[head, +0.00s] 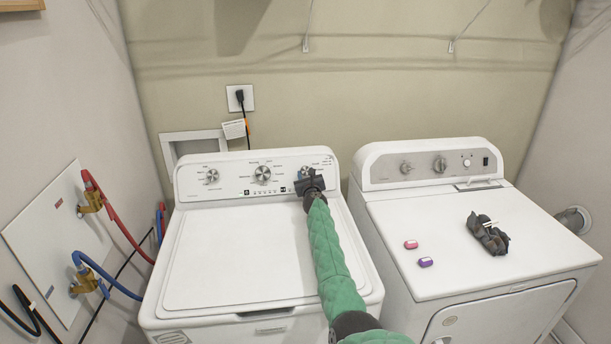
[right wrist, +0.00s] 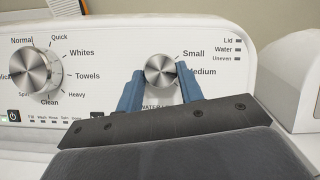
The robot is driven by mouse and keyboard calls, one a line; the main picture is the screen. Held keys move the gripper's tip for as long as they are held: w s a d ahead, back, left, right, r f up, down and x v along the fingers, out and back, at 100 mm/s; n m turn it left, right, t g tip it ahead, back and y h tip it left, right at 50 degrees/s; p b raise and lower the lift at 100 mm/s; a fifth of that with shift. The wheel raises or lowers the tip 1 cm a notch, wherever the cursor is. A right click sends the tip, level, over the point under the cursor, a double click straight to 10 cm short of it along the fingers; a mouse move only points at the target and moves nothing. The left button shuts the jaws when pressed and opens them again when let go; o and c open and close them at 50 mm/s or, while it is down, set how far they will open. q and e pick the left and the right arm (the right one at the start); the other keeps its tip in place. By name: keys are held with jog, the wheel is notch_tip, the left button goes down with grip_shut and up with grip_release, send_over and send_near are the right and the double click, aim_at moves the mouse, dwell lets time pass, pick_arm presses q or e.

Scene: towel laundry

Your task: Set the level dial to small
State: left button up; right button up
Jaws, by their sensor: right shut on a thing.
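The level dial (right wrist: 160,70) is a round silver knob at the right end of the washer's control panel. In the right wrist view, the printed word Small (right wrist: 194,54) is to its upper right and Medium is to its right, partly hidden. My right gripper (right wrist: 159,84) has its two blue fingers closed on either side of the knob. In the head view my right gripper (head: 309,183) is at the panel's right end and covers part of the dial. I cannot tell the knob's exact setting. My left gripper is out of view.
The larger cycle dial (right wrist: 36,72) is left of the level dial. The white washer (head: 235,270) has its lid shut. The dryer (head: 420,220) at right bears two small pods (head: 411,244) and a dark item (head: 487,233). Red and blue hoses (head: 110,222) are at left.

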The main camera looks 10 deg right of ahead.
jog(key=n, duration=0.1)
jog(key=n+y, duration=0.2)
jog(key=n, duration=0.1)
jog(key=shift+d, duration=0.25)
jog(key=n+g+y, duration=0.1)
jog(key=n+y, duration=0.1)
jog(key=n, duration=0.1)
jog(key=shift+d+n, duration=0.15)
jog(key=shift+n, duration=0.15)
jog(key=shift+n+g+y+b, duration=0.4)
jog(key=shift+n+y+b, duration=0.15)
jog(key=shift+n, duration=0.45)
jog(key=shift+w+n, duration=0.1)
jog(key=shift+n, duration=0.4)
jog(key=shift+d+r+n+g+y+b, duration=0.15)
jog(key=shift+n+g+y+b, duration=0.35)
jog(key=shift+n, duration=0.4)
jog(key=shift+n+g, duration=0.3)
jog(key=shift+n, duration=0.2)
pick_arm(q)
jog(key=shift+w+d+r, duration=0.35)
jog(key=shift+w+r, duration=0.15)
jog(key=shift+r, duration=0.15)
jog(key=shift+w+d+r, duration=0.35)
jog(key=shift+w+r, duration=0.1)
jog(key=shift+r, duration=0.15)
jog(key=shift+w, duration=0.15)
